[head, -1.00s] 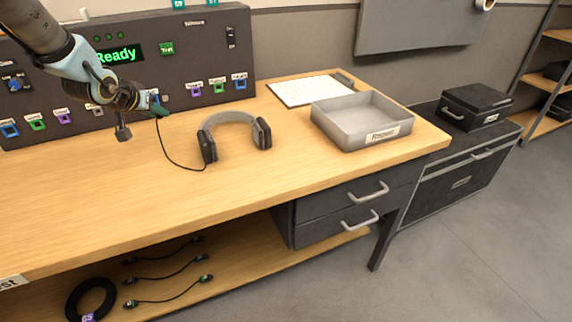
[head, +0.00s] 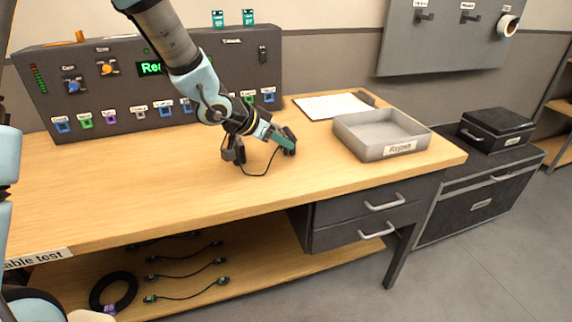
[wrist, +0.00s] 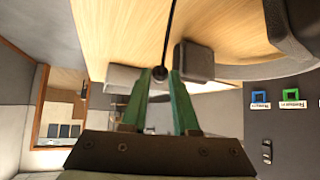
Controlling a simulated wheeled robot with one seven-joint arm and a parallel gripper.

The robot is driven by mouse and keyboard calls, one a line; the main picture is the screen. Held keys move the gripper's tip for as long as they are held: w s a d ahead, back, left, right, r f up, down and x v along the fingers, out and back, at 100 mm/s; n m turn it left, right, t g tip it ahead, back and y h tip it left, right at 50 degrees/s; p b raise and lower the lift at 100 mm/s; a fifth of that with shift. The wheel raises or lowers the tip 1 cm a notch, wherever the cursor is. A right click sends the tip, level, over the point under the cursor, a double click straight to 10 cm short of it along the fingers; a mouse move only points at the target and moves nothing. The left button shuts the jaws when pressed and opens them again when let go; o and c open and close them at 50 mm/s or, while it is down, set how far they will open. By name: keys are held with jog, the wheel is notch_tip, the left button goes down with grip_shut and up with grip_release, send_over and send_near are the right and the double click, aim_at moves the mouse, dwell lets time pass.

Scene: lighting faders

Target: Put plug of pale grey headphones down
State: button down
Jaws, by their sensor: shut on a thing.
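The plug itself is too small to make out in the head view, where the cable loops below the fingers. The arm hides most of the headphones' band; dark ear cups show. In the wrist view an ear cup of the headphones (wrist: 194,62) is close beside the plug, apparently apart from it.
A grey tray labelled Repair (head: 358,146) stands right of my gripper, with a white sheet (head: 325,106) behind. The dark test panel (head: 70,105) lines the back. The wooden table (head: 130,190) is clear at left and front. Cables lie on the lower shelf (head: 240,275).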

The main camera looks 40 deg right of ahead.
jog(key=shift+f, duration=2.65)
jog(key=shift+w, duration=0.1)
jog(key=shift+f+b, duration=0.3)
jog(key=shift+b, duration=0.1)
jog(key=c, duration=0.7)
grip_release()
jog(key=shift+a+r, duration=0.15)
jog(key=shift+r, duration=0.4)
jog(key=p+v, duration=0.1)
jog(key=v, duration=1)
jog(key=shift+a+r+p, duration=0.15)
jog(key=shift+a+p, duration=0.1)
jog(key=shift+p, duration=0.1)
